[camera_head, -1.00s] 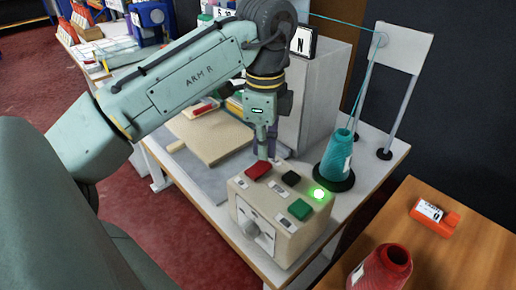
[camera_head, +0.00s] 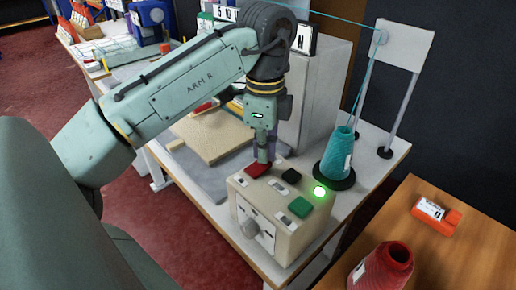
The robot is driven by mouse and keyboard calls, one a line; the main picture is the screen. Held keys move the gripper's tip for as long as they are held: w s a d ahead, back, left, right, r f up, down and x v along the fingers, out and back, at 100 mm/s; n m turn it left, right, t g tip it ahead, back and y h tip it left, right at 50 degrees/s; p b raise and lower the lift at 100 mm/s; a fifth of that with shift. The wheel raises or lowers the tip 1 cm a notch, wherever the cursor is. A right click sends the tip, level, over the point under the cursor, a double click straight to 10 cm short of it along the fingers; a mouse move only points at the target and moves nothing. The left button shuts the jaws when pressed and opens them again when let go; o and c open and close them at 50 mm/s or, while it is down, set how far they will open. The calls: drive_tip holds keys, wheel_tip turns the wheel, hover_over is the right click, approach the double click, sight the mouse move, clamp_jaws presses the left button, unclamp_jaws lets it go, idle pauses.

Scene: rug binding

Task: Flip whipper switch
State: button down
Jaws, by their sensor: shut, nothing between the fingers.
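A beige control box (camera_head: 283,236) stands at the front of the white table. Its top carries a red switch (camera_head: 257,171), a black switch (camera_head: 291,175) and a green switch (camera_head: 300,207), with small labels too small to read. I cannot tell from the labels which is the whipper switch. A green lamp (camera_head: 320,192) is lit on the box's right corner. My gripper (camera_head: 262,161) is shut and empty, pointing down at the far edge of the red switch. It hides part of that edge and looks to be touching it.
A wooden board (camera_head: 212,137) lies behind left. A red cone (camera_head: 381,270) stands on the wooden table.

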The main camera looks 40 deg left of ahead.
drive_tip(key=shift+f, duration=0.25)
drive_tip(key=shift+r, duration=0.1)
wheel_tip(320, 180, up, 7)
drive_tip(key=p, duration=0.7)
idle(0.6)
